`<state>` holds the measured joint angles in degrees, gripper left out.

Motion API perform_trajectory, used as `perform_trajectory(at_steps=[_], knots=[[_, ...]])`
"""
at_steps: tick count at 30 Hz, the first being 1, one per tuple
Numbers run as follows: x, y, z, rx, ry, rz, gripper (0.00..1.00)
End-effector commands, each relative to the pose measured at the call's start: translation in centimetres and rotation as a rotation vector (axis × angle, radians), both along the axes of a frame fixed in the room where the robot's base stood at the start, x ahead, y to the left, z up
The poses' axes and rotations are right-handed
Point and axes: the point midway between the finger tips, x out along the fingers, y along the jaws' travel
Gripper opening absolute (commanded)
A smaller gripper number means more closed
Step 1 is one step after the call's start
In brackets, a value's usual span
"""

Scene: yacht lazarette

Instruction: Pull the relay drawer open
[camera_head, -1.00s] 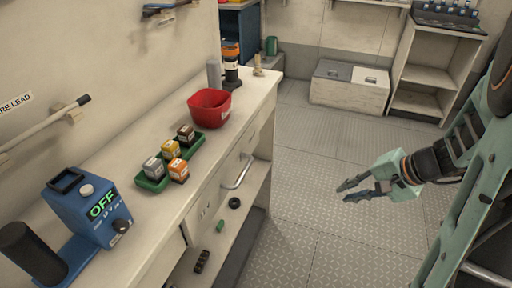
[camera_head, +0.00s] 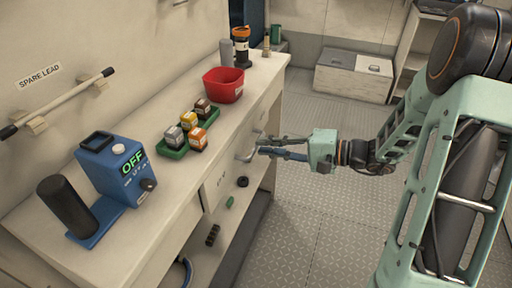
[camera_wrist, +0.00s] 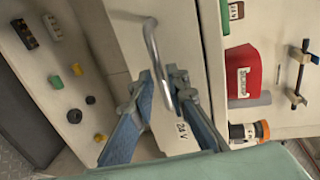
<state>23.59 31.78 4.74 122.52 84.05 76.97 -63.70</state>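The relay drawer (camera_head: 218,186) is a pale front under the workbench top and looks flush with the bench. Its curved metal handle (camera_head: 244,156) sticks out, and it also shows in the wrist view (camera_wrist: 152,42). My gripper (camera_head: 257,145) is at the handle. In the wrist view its two blue-grey fingers (camera_wrist: 161,78) stand apart, with the handle's lower end between their tips. I see small gaps beside the bar, so the fingers do not look clamped on it. A "24 V" label shows near the fingertips.
On the bench (camera_head: 150,180) stand a blue device reading OFF (camera_head: 118,170), a green tray (camera_head: 174,153) of small relay blocks and a red bin (camera_head: 224,86). Small parts lie on the shelf below (camera_head: 222,222). The floor (camera_head: 310,225) to the right is clear.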

Motion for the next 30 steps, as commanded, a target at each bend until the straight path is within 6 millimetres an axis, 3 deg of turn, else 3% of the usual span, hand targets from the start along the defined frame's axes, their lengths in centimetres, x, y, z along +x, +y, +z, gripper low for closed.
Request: perform_trajectory(at_steps=[3,9,17,22,30], knots=[[0.5,1.7,-0.5,0.0,0.001,0.003,0.15],[1.0,3.0,-0.7,-0.001,0.001,0.001,0.15],[1.1,3.1,-0.7,-0.001,0.001,0.0,0.15],[1.1,3.1,-0.7,-0.001,0.001,0.0,0.0],[1.1,3.1,-0.7,-0.002,0.002,0.0,0.0]])
